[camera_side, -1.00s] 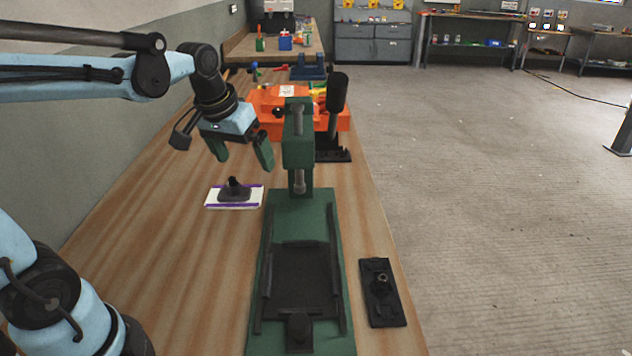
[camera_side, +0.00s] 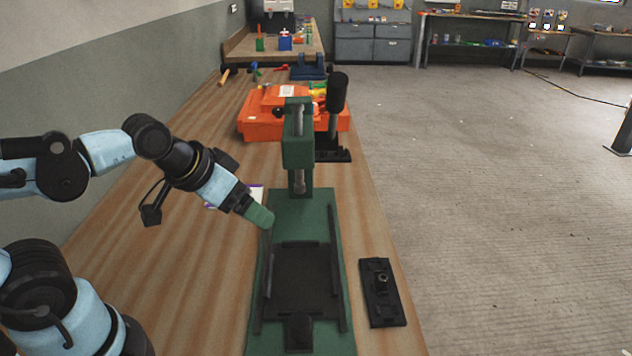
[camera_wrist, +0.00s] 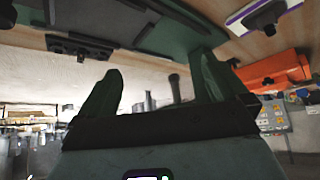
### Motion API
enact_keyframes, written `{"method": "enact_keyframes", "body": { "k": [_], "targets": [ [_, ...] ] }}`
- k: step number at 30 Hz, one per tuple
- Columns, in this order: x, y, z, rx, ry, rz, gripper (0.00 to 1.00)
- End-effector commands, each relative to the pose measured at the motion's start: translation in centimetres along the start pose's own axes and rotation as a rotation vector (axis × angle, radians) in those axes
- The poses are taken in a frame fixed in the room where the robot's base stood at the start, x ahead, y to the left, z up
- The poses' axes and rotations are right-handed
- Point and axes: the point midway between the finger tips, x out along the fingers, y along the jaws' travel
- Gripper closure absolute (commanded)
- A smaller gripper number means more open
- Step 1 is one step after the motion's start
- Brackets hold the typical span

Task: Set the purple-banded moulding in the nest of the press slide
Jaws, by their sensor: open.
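The purple-banded moulding (camera_side: 257,190) lies on the bench left of the green press, mostly hidden behind my gripper in the side view. In the wrist view the moulding (camera_wrist: 262,17) shows at the upper right, white with a purple edge and a dark knob. The press slide's dark nest (camera_side: 303,266) lies empty between dark rails on the green press bed (camera_side: 305,210). My gripper (camera_side: 259,215) is open and empty, above the bench by the bed's left edge. In the wrist view its fingers (camera_wrist: 155,88) stand apart with nothing between them.
The green press column (camera_side: 298,145) rises behind the nest. A black plate with a knob (camera_side: 382,292) lies right of the bed. Orange cases (camera_side: 260,124) and a black-handled stand (camera_side: 335,110) are farther back. The bench's left front is clear apart from my arm.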

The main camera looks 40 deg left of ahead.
Motion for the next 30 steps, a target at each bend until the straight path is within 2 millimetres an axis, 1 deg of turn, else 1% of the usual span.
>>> {"method": "enact_keyframes", "body": {
  "k": [5,14,23,26,30],
  "targets": [
    [-0.6,0.0,-0.5,-0.001,0.000,0.000,0.00],
    [-4.1,0.0,-2.9,-0.001,-0.001,0.000,0.00],
    [-4.5,-2.4,-5.8,-0.104,-0.087,-0.043,0.00],
    [-4.4,-3.5,-7.0,-0.148,-0.125,-0.061,0.00],
    [-4.1,-5.6,-9.0,-0.231,-0.192,-0.091,0.00]
  ]
}}
